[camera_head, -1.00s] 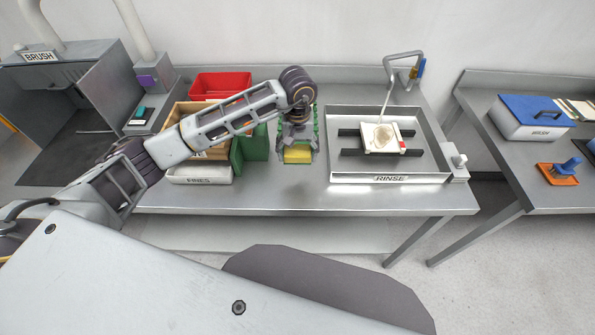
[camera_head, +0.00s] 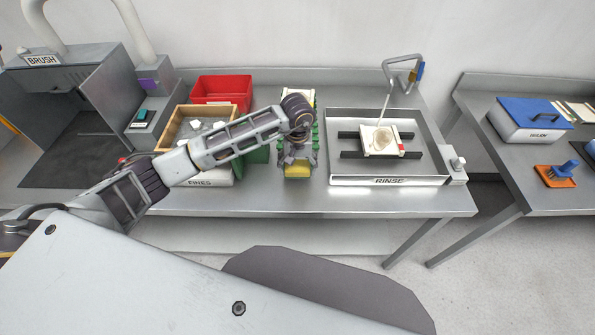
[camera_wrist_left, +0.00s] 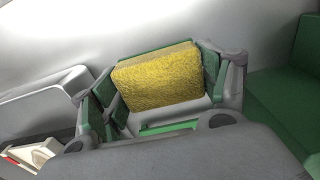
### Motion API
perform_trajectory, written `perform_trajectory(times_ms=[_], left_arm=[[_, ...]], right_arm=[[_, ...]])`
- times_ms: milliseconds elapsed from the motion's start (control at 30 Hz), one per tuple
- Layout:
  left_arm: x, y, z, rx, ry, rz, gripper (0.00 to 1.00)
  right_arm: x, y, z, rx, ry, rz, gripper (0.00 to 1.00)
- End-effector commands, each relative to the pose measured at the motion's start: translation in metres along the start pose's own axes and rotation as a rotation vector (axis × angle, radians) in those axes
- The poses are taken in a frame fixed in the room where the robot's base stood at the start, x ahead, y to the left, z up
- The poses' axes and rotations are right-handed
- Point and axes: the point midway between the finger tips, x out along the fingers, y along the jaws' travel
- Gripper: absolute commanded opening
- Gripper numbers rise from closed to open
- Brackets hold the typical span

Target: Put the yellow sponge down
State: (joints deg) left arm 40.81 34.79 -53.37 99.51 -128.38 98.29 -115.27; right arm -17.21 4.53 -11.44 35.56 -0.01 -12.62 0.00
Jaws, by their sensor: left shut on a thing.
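The yellow sponge (camera_head: 298,171) is in my left gripper (camera_head: 297,160), over the middle of the steel bench, between the green block and the rinse tray. In the left wrist view the sponge (camera_wrist_left: 157,80) sits between the two green-padded fingers of the left gripper (camera_wrist_left: 160,85), which are shut on its sides. Its broad rough yellow face shows, with a paler layer along its upper edge. The bench surface is close behind it; I cannot tell whether the sponge touches it. My right gripper is not in view.
The rinse tray (camera_head: 388,181) with a pale slab (camera_head: 380,142) on dark rails stands to the right. A wooden box (camera_head: 172,122), a red bin (camera_head: 222,88), a green block (camera_head: 257,155) and the white FINES tray (camera_head: 200,183) are left. The bench front (camera_head: 270,200) is clear.

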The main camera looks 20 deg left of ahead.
Motion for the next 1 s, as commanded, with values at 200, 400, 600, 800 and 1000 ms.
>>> perform_trajectory(times_ms=[200, 400, 600, 800, 1000], left_arm=[[0.021, 0.000, 0.001, -0.001, -0.002, 0.000, 0.56], [0.030, 0.001, 0.001, 0.001, 0.001, 0.001, 0.56], [0.030, 0.000, 0.000, 0.000, 0.001, 0.001, 0.56], [0.033, 0.000, 0.000, 0.000, 0.002, 0.000, 0.56], [0.033, 0.000, 0.000, 0.000, 0.001, 0.000, 0.96]], right_arm=[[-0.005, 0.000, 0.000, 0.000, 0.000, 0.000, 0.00], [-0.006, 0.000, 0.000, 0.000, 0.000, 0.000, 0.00], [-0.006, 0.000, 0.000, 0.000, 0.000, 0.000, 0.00], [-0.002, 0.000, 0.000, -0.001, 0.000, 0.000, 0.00], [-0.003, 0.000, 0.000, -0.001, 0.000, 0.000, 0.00]])
